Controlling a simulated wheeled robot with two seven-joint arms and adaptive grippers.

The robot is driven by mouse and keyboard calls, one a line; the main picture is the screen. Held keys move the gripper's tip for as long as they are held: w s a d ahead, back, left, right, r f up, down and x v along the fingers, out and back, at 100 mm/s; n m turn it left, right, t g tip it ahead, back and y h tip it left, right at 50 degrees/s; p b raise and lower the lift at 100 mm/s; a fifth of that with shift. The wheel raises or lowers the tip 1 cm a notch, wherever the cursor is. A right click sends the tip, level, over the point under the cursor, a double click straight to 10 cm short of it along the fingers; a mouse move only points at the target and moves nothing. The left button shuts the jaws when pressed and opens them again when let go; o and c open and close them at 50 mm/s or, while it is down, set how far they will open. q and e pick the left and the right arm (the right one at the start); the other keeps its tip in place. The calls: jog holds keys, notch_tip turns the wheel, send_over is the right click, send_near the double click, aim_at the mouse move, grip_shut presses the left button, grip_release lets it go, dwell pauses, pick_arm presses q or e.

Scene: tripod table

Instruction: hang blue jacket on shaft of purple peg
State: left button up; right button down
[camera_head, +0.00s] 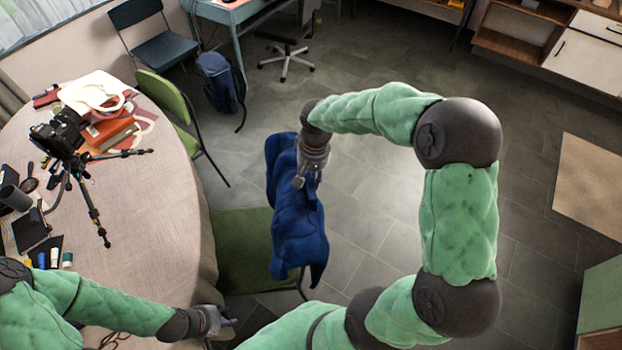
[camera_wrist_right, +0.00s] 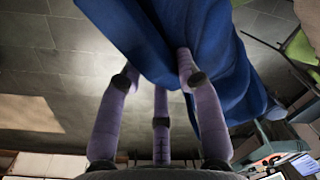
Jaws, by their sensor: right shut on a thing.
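The blue jacket (camera_head: 299,235) hangs in the air from my right gripper (camera_head: 308,172), over the floor beside the table and partly in front of a green chair. In the right wrist view the jacket's cloth (camera_wrist_right: 205,60) runs between the fingers of my right gripper (camera_wrist_right: 158,75), which is shut on it. My left gripper (camera_head: 222,321) is low at the table's front right edge, apart from the jacket; its fingers are too small to tell open from shut. I see no purple peg in either view.
The round table (camera_head: 150,215) at left bears a camera on a tripod (camera_head: 70,160), books (camera_head: 108,132) and small items. A green chair (camera_head: 240,245) stands close under the jacket, another (camera_head: 165,97) behind the table. A blue backpack (camera_head: 220,82) is on the floor.

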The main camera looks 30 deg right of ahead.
notch_tip(320, 180, up, 18)
jog(key=p, duration=1.2)
dwell(0.4)
dwell(0.4)
